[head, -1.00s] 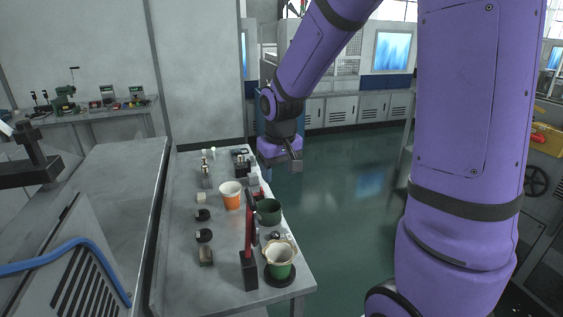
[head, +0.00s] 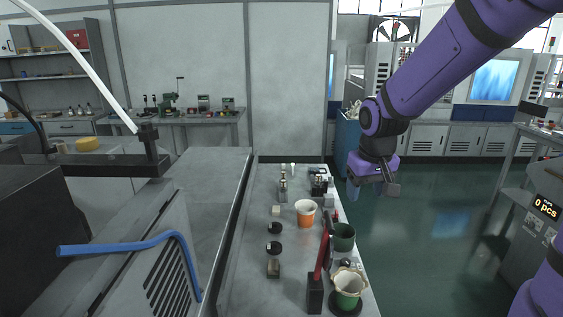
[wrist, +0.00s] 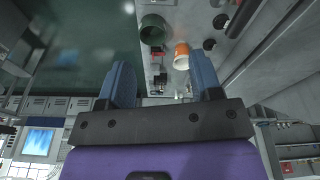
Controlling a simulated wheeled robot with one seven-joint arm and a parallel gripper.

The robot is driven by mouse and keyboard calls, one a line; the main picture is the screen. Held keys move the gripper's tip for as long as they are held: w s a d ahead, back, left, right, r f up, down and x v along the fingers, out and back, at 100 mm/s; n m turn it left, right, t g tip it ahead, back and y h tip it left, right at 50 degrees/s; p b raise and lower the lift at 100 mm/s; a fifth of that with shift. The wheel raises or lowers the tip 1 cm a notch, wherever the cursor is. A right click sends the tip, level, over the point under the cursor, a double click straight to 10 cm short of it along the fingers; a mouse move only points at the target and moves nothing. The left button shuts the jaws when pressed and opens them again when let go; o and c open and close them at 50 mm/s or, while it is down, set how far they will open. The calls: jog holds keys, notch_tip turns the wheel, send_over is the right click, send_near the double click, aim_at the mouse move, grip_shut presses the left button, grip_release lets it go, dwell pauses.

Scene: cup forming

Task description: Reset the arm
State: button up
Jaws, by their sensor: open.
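My purple arm reaches in from the right in the head view. My gripper (head: 367,190) hangs beyond the right edge of the narrow grey table, over the green floor. In the wrist view my gripper (wrist: 164,82) shows two blue fingers spread apart with nothing between them. An orange-and-white cup (head: 306,212) stands on the table, and it also shows in the wrist view (wrist: 181,56). A dark green cup (head: 342,237) is near the right edge, also in the wrist view (wrist: 153,30). A green cup with a cream rim (head: 348,287) sits on a dark round base at the near end.
A red lever on a black block (head: 315,293) stands beside the near cup. Several small dark knobs and fittings line the table. A grey machine with a blue hose (head: 130,246) is at left. Open green floor (head: 430,240) lies to the right.

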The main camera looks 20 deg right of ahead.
jog(key=s+a+r+t, duration=0.1)
jog(key=s+r, duration=0.5)
jog(key=s, duration=0.3)
jog(key=s+a+r+t, duration=0.1)
jog(key=s+r, duration=0.4)
jog(key=s, duration=0.5)
jog(key=shift+s+a+r+n+t+y, duration=0.2)
jog(key=shift+a+r+n+t+y, duration=0.1)
jog(key=shift+a+r+t, duration=0.15)
